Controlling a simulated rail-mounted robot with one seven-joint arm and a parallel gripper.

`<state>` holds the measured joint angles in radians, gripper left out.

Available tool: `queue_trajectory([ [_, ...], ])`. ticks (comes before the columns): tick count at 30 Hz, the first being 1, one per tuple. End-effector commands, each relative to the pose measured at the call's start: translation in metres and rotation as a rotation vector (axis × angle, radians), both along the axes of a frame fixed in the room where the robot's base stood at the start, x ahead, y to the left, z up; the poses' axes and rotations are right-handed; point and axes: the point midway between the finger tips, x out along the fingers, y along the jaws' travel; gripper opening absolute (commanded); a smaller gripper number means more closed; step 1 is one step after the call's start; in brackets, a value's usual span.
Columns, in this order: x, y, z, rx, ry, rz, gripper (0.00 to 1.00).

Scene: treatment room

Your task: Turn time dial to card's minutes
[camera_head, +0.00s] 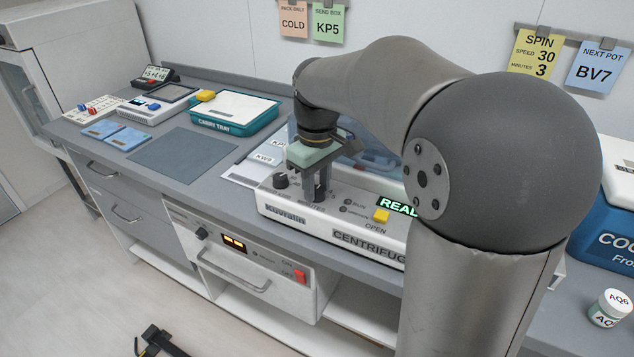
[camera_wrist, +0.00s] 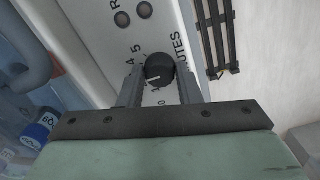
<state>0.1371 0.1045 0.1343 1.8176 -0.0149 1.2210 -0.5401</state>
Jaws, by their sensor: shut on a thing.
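The yellow card (camera_head: 535,53) on the wall at the upper right reads SPIN, speed 30, minutes 3. The white centrifuge (camera_head: 285,207) stands on the bench with a lit green display (camera_head: 397,206) and a yellow OPEN button (camera_head: 381,215). My gripper (camera_head: 319,194) points down over its front panel. In the wrist view the dark round time dial (camera_wrist: 159,67) sits between my two fingers, beside the printed MINUTES label. My gripper is shut on it. A short pale mark shows on the dial; which number it points at is unclear, and some numbers are hidden by my fingers.
A second dark knob (camera_head: 281,180) stands just left of my gripper on the panel. The clear lid (camera_head: 372,150) is behind. A teal carry tray (camera_head: 234,110) and a grey mat (camera_head: 180,154) lie left. A blue cooler (camera_head: 602,232) and white pot (camera_head: 609,308) stand right.

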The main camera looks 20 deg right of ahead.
Motion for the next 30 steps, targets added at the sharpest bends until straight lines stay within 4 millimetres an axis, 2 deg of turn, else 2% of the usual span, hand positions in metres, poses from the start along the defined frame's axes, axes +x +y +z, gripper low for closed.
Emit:
queue_trajectory([
  [2, 0.001, 0.0, 0.001, -0.001, -0.003, 0.0, 0.08],
  [3, 0.001, 0.0, 0.001, -0.001, -0.003, 0.001, 0.36],
  [5, 0.0, 0.0, 0.001, 0.0, -0.002, 0.001, 0.52],
  [13, 0.0, 0.0, 0.001, 0.0, -0.001, 0.001, 0.52],
  [17, 0.001, 0.0, 0.008, 0.0, -0.002, 0.001, 0.52],
  [23, 0.001, 0.0, 0.046, 0.0, -0.006, 0.001, 0.52],
  [30, 0.001, 0.0, 0.106, 0.0, -0.006, 0.002, 0.52],
])
